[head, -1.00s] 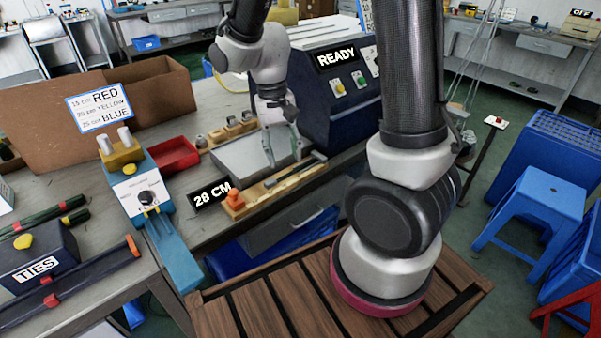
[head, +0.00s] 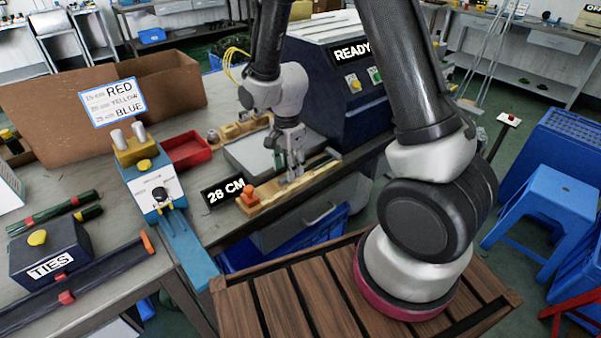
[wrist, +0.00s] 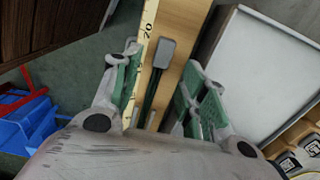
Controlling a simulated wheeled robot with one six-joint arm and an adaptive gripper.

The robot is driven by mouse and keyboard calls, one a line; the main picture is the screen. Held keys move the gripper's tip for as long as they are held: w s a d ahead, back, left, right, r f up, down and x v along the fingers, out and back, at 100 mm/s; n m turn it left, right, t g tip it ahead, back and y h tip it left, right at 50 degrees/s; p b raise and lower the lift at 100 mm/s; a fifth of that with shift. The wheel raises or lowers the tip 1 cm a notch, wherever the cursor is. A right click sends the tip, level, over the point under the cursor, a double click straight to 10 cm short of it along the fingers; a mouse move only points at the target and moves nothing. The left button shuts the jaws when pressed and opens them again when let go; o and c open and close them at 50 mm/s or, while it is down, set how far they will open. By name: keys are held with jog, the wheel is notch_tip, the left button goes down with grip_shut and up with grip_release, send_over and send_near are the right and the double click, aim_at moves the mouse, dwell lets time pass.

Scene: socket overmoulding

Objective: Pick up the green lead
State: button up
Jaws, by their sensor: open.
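The green lead (wrist: 152,92) lies along a wooden board with a ruler strip (wrist: 147,30) in the wrist view. It has a grey block-shaped end (wrist: 164,52), and its near part runs out of sight behind my gripper body. My gripper (wrist: 162,60) is open, with one green-padded finger on each side of the lead and a visible gap to both. In the head view my gripper (head: 290,175) points down at the middle of the board (head: 265,203). The lead is too small and covered to make out there.
A pale flat-topped tray (head: 250,160) sits right behind the board. An orange stop (head: 252,193) and a "28 CM" sign (head: 223,190) stand at its left end. A blue machine marked READY (head: 345,105) is behind at right. A red bin (head: 188,150) stands farther left.

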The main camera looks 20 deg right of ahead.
notch_tip(320, 180, down, 2)
jog(key=shift+f, duration=0.25)
grip_shut()
